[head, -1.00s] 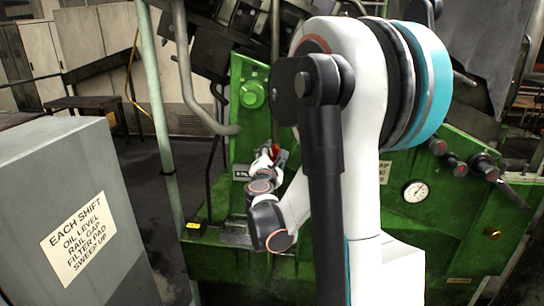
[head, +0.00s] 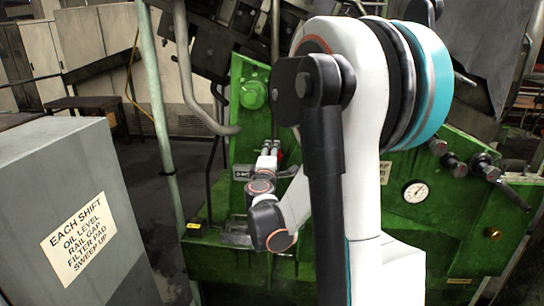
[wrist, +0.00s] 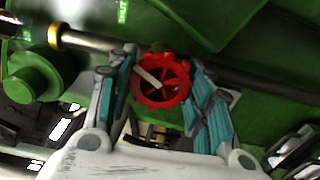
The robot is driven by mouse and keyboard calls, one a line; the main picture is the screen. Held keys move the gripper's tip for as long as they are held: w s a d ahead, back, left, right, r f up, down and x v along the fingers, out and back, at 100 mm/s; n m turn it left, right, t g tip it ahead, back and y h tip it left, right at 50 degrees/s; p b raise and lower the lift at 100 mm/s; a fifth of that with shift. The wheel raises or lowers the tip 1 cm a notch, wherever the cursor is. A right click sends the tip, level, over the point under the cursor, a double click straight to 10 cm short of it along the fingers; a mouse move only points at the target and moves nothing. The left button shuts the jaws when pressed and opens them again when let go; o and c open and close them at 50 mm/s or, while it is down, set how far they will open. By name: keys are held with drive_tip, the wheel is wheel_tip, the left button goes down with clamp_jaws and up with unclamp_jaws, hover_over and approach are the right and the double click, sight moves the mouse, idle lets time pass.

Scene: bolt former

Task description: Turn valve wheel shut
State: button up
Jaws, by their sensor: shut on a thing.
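The red valve wheel (wrist: 174,97) is in the middle of the wrist view, with a pale strip across its upper left. My gripper (wrist: 160,72) has one teal-padded finger on each side of the wheel and is shut on it. In the head view, my gripper (head: 269,149) is at the green machine's front. Only a bit of the red wheel (head: 279,155) shows there, and my gripper hides the rest. The wheel's stem is mostly hidden.
The green machine (head: 410,235) fills the back, with a gauge (head: 415,191) and dark knobs (head: 455,165) on the right. A grey cabinet (head: 50,170) stands at the left front. A pale green post (head: 158,100) stands between. In the wrist view, a metal rod (wrist: 230,72) runs behind the wheel.

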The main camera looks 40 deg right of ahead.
idle(0.4)
drive_tip(key=o, duration=1.1)
drive_tip(key=v, duration=1.2)
drive_tip(key=shift+s, duration=0.1)
